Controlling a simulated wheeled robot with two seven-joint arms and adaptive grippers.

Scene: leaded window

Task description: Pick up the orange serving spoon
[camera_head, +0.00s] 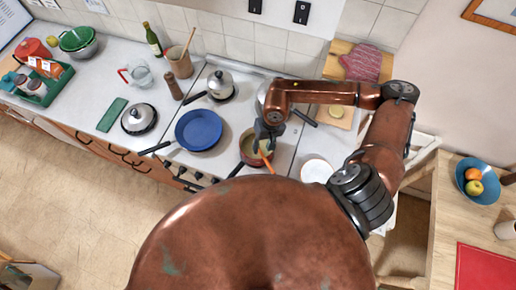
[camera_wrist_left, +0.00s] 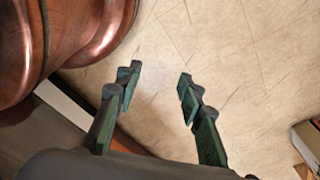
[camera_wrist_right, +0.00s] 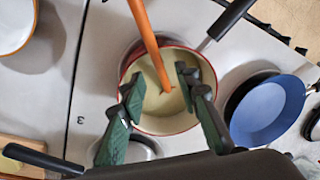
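The orange serving spoon (camera_head: 266,160) stands tilted in a dark red pot (camera_head: 247,150) with pale contents on the stove. In the right wrist view its handle (camera_wrist_right: 148,38) rises toward the top edge, and its lower end is hidden in the pale contents. My right gripper (camera_head: 267,138) is over the pot; in the right wrist view its fingers (camera_wrist_right: 158,82) are apart, one on each side of the spoon's lower part in the picture. I cannot tell whether they touch it. My left gripper (camera_wrist_left: 158,76) is open and empty above the floor.
A blue pan (camera_head: 198,130) sits left of the pot, and a lidded silver pot (camera_head: 220,85) stands behind. A white bowl (camera_head: 316,171) is to the right.

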